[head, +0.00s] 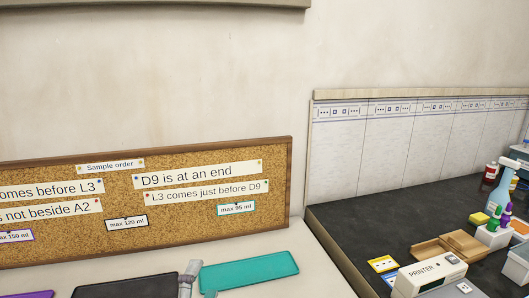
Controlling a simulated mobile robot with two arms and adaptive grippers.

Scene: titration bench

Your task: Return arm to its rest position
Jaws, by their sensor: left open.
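My left gripper (188,272) shows only in small part at the bottom edge of the head view, as grey pieces between a black mat and a teal mat. It is open, and I see nothing held in it. The rest of that arm is below the picture. My right gripper is not in view.
The teal mat (250,272), black mat (125,288) and purple mat (36,294) lie before a cork board (145,240) with pinned notes. On the dark bench at right are a printer (428,278), a wooden tray (450,245), a spray bottle (497,190) and several small items.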

